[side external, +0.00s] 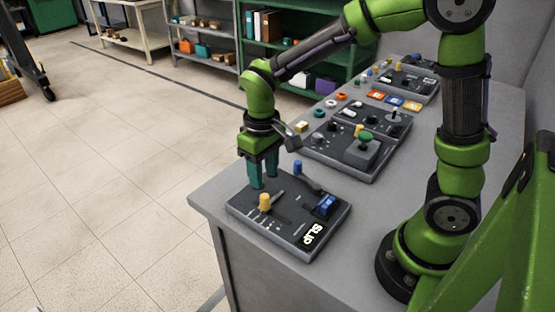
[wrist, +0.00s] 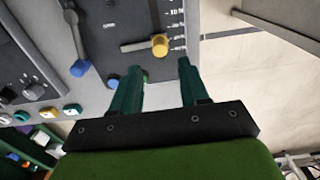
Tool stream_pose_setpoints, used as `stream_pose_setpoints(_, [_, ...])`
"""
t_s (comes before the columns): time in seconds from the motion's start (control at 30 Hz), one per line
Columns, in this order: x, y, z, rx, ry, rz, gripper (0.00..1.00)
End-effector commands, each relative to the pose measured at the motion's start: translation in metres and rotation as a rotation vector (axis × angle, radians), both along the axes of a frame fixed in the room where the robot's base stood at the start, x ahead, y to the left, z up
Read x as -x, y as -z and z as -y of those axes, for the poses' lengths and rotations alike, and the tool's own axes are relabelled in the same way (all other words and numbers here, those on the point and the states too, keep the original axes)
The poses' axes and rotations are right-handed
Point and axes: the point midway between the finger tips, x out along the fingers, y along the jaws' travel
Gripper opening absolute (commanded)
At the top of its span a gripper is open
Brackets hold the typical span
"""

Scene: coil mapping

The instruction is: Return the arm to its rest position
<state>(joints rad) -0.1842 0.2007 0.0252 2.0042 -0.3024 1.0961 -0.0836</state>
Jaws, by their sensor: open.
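My gripper (side external: 264,180) is at the end of my green and black arm, pointing down over the back left part of the dark control panel marked SLIP (side external: 243,207). Its two teal fingers are apart with nothing between them. In the wrist view the fingertips (wrist: 161,66) also show a clear gap. The panel's yellow slider knob (side external: 265,202) stands just in front of the fingers in the side view; in the wrist view the yellow knob (wrist: 159,45) lies beyond the fingertips. I cannot tell whether a finger touches the panel.
More panels, including one with a green-topped knob (side external: 366,138), stand further back on the grey table (side external: 222,196). Shelves (side external: 207,45) are at the back. The floor on the left (side external: 100,150) is clear.

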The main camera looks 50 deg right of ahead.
Motion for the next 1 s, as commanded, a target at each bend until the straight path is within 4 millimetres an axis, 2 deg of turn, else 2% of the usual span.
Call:
stream_pose_setpoints(0.33, [0.0,-0.002,0.0,-0.001,0.002,0.003,0.45])
stream_pose_setpoints(0.43, [0.009,0.002,-0.001,-0.021,0.025,0.003,0.45])
stream_pose_setpoints(0.57, [0.026,-0.02,0.004,-0.07,0.084,0.076,0.45])
stream_pose_setpoints(0.8, [0.071,-0.073,0.021,-0.192,0.232,0.308,0.45])
stream_pose_setpoints(1.0, [0.101,-0.102,0.033,-0.265,0.315,0.485,0.45])
